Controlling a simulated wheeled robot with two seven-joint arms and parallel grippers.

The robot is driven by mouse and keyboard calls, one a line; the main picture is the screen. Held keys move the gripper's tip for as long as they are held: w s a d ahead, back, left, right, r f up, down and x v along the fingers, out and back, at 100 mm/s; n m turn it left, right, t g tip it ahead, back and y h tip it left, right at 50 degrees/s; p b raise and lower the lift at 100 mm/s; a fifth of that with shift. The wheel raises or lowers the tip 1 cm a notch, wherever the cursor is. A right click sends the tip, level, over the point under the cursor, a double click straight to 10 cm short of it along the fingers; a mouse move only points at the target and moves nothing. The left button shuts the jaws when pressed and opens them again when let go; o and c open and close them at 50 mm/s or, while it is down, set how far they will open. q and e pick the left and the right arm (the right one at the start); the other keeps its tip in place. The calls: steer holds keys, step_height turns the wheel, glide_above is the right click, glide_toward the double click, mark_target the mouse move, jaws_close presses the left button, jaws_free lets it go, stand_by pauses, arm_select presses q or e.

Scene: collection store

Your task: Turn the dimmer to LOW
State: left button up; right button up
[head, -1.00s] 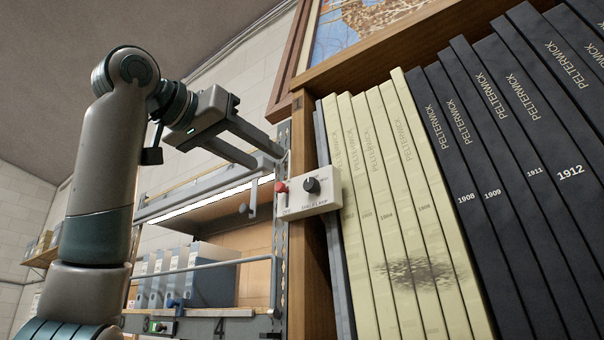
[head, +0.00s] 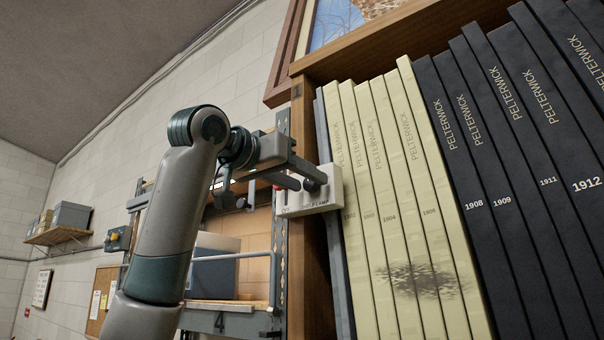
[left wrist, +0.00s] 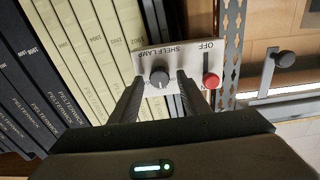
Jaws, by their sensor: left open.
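A small white control box (head: 322,203) is fixed at the shelf's left upright and faces me. It bears a dark round dimmer knob (left wrist: 159,78), a red knob (left wrist: 211,81) on a slot, and the words SHELF LAMP and OFF, upside down in the left wrist view. My left gripper (head: 309,181) is open at the box. In the left wrist view its two fingers stand on either side of the dimmer knob, with gaps showing. I cannot tell whether the tips touch the box. The knob's setting is too small to read. My right gripper is not in view.
Cream volumes (head: 385,210) and black volumes (head: 490,160) stand close to the right of the box. A perforated metal upright (left wrist: 231,60) and a rack with a lamp bar lie on the box's other side. A framed map (head: 340,20) hangs above.

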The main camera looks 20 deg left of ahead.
arm_select(q)
steer(key=c, duration=1)
